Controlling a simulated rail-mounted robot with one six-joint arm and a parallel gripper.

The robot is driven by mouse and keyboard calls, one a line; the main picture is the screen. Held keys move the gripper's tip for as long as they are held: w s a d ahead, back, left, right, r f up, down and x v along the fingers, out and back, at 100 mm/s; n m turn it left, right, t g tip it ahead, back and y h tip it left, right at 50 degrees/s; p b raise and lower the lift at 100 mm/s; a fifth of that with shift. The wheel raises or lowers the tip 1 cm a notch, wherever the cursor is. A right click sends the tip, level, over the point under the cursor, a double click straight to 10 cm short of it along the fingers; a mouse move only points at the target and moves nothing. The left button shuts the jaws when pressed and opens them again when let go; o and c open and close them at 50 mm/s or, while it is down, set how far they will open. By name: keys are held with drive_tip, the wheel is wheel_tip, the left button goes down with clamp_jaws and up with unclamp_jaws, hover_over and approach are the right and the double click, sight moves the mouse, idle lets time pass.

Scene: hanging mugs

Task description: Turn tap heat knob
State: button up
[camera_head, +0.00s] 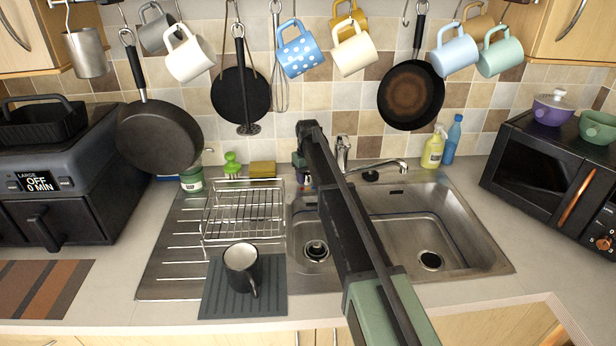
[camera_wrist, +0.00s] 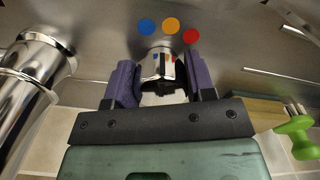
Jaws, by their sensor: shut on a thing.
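The tap heat knob (camera_wrist: 158,62) is a small chrome cylinder in the wrist view. Blue, orange and red dots (camera_wrist: 171,26) lie in an arc on the steel beside it. My gripper (camera_wrist: 162,84) has purple pads on either side of the knob and is shut on it. The chrome tap body (camera_wrist: 30,72) stands to the left in the wrist view. In the head view the tap (camera_head: 385,166) is behind the sink, and my gripper (camera_head: 304,181) is beside its base, largely hidden by my arm. The knob's turned angle is unclear.
A dish rack (camera_head: 243,218) stands left of the sink bowls (camera_head: 425,225). A dark mug (camera_head: 242,268) stands on a grey mat (camera_head: 222,297). Pans and mugs hang above. A green scrubber (camera_wrist: 296,130) and a sponge (camera_wrist: 250,112) are close to my gripper.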

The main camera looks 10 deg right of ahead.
sight(307, 173)
drive_tip(key=m, duration=0.3)
drive_tip(key=shift+a+m, duration=0.1)
drive_tip(key=shift+m, duration=0.2)
drive_tip(key=shift+a+m, duration=0.1)
drive_tip(key=shift+m, duration=1.9)
drive_tip(key=o, duration=0.9)
wheel_tip(307, 173, up, 11)
drive_tip(key=p, duration=1.1)
